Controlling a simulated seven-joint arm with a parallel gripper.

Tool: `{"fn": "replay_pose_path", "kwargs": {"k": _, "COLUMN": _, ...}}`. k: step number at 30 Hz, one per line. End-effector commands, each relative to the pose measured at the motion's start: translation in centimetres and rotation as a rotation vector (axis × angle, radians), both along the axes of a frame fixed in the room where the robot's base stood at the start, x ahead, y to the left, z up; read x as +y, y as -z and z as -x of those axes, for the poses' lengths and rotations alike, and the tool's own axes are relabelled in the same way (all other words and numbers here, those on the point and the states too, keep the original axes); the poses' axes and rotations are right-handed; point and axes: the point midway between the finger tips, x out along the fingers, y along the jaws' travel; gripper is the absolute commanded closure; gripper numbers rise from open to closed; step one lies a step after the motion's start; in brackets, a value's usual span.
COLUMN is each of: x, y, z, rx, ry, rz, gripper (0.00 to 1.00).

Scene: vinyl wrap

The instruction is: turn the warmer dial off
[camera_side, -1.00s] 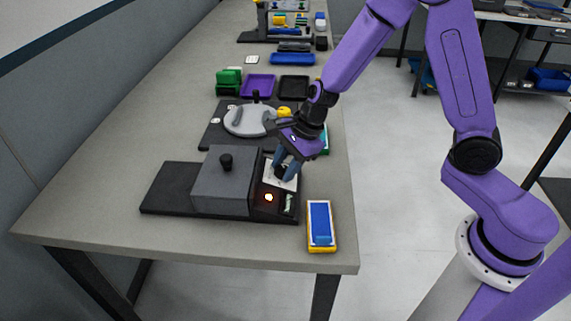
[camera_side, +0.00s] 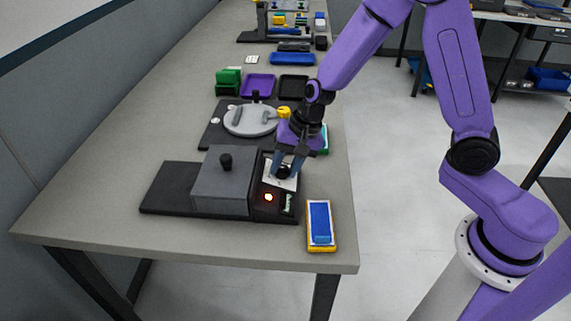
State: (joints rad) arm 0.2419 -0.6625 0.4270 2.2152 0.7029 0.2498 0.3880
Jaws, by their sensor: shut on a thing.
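The warmer (camera_side: 222,185) is a grey box with a black knob on top, on a dark base near the table's front. Its control panel (camera_side: 267,207) on the right side carries a white plate, a lit orange-red lamp (camera_side: 268,197) and a small green-marked switch or display (camera_side: 288,203). The dark dial (camera_side: 283,173) sits on the white plate, partly hidden by my fingers. My gripper (camera_side: 285,168) points down over the panel and is shut on the dial. The dial's pointer position is too small to read.
A blue and yellow block (camera_side: 320,225) lies right of the warmer near the table edge. Behind stand a round grey plate (camera_side: 250,120) on a dark base, a yellow piece (camera_side: 283,113), a purple tray (camera_side: 258,86) and green blocks (camera_side: 228,80). The table's left front is clear.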

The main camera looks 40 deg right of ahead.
Motion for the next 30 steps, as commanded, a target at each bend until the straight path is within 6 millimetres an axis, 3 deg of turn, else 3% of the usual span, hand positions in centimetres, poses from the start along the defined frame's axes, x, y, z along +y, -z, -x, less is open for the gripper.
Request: {"fn": "replay_pose_path", "kwargs": {"k": 30, "x": -0.03, "y": 0.02, "z": 0.07, "rx": -0.232, "ry": -0.909, "rz": 0.233, "gripper": 0.93}}
